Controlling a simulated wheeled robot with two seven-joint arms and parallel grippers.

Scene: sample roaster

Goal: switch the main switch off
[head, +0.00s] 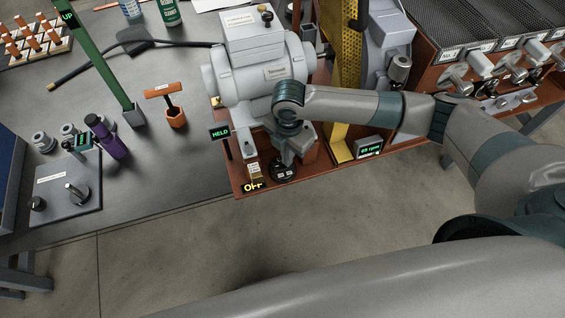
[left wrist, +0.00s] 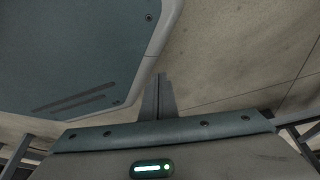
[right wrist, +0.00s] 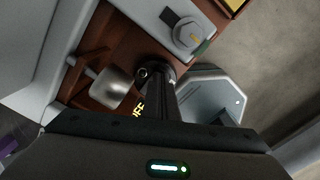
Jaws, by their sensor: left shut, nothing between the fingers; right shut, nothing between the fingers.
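An OFF sign (head: 253,185) in yellow letters on black stands at the front edge of the roaster's red-brown base. Just behind it is a small upright unit (head: 254,170) with a pale label, which looks like the main switch; its label is too small to read. My right gripper (head: 288,157) is shut and empty, pointing down just right of this unit, above a round black knob (head: 284,172). In the right wrist view the shut fingers (right wrist: 160,85) partly cover the OFF letters (right wrist: 138,109). My left gripper (left wrist: 158,100) is shut and empty, seen only in the left wrist view.
The grey roaster drum (head: 262,75) stands behind my right gripper. A HELD sign (head: 220,133) is to its left, and a yellow column (head: 347,60) and small display (head: 369,147) to its right. A metal cylinder (right wrist: 112,88) is close to the fingers. Floor in front is clear.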

